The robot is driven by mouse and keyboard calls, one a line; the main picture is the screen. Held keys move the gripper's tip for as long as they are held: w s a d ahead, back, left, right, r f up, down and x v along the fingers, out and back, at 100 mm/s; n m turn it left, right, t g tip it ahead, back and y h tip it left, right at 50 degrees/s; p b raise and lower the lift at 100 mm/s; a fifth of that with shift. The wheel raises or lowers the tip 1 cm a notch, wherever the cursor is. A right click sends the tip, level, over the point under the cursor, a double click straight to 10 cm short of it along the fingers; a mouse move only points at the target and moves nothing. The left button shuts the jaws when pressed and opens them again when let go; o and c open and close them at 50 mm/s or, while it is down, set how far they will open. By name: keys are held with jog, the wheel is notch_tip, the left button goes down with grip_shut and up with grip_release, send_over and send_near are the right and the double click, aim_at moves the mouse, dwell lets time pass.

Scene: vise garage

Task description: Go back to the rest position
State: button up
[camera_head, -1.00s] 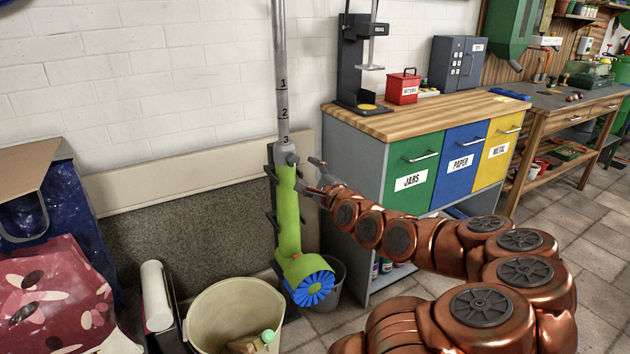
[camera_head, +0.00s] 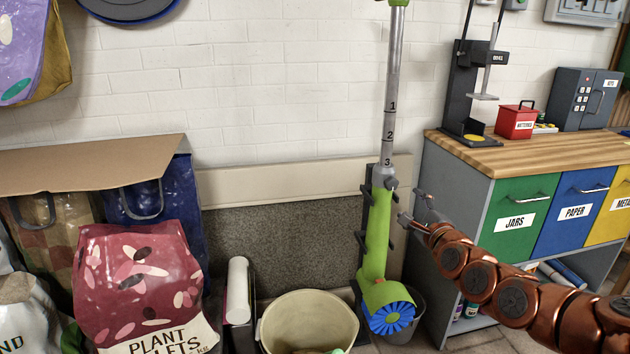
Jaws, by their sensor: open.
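My gripper (camera_head: 415,207) is at the end of my copper-coloured arm, which comes in from the lower right. Its fingers are spread and it looks empty. It is in front of the left side of the wood-topped cabinet (camera_head: 455,210). A green and grey upright tool (camera_head: 377,230) with a numbered grey pole and a blue ribbed wheel at its foot stands just left of my gripper. The fingers appear apart from the tool, but the exact gap is hard to tell.
A cream bucket (camera_head: 308,318) stands on the floor at the bottom. A dark bucket (camera_head: 408,318) is behind the tool's foot. A red plant pellets bag (camera_head: 135,280) and a blue bag (camera_head: 180,210) are at left. A red box (camera_head: 516,121) is on the cabinet.

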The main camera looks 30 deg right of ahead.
jog(key=shift+a, duration=0.1)
jog(key=w+a+f+n+g+y, duration=0.25)
jog(key=a+f+n, duration=0.25)
jog(key=a, duration=0.4)
jog(key=w+a+f+n+g+y, duration=0.1)
jog(key=a+f+n+g+y, duration=0.3)
jog(key=a, duration=0.5)
jog(key=s+a+f+n+g, duration=0.3)
jog(key=s+a+n+g, duration=0.15)
jog(key=s+a, duration=0.2)
jog(key=s+a+f+n+g, duration=0.3)
jog(key=s+a+n, duration=0.25)
jog(key=a, duration=0.25)
jog(key=s+a+r+n+g, duration=0.2)
jog(key=s+a+n+g, duration=0.15)
jog(key=s, duration=0.45)
jog(key=s+a+r+n+g, duration=0.25)
jog(key=s+n, duration=0.25)
jog(key=s, duration=0.3)
notch_tip(320, 180, up, 24)
jog(key=s+a+t+p, duration=0.1)
jog(key=s+p, duration=0.1)
jog(key=p, duration=2.1)
jog(key=shift+f, duration=0.2)
